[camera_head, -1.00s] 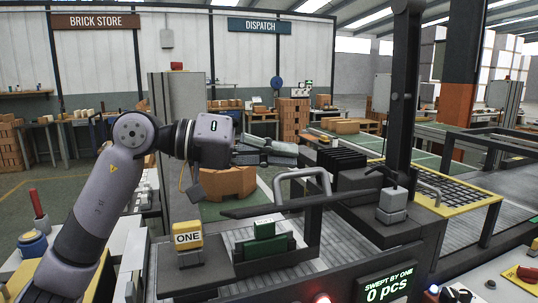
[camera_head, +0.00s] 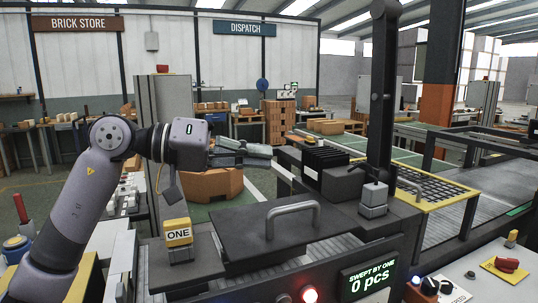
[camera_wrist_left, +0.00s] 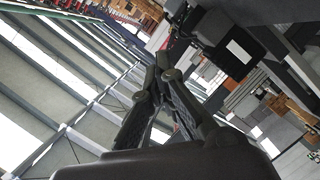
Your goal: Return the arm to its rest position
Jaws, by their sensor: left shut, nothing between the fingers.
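My left arm comes in from the left and holds my left gripper (camera_head: 258,152) out to the right, in the air above the machine. The gripper is shut and empty. In the left wrist view its fingers (camera_wrist_left: 163,62) meet at the tips, with the roof behind them. A dark flat lid (camera_head: 255,232) with a grey bar handle (camera_head: 292,212) lies level on the machine, below and apart from the gripper. What is under the lid is hidden. My right gripper is not in view.
A yellow block marked ONE (camera_head: 178,232) stands left of the lid. A dark upright post (camera_head: 382,90) rises to the right. A display (camera_head: 369,279) reads "SWEPT BY ONE 0 pcs". A yellow-framed grid (camera_head: 420,180) lies beyond. The air around the gripper looks free.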

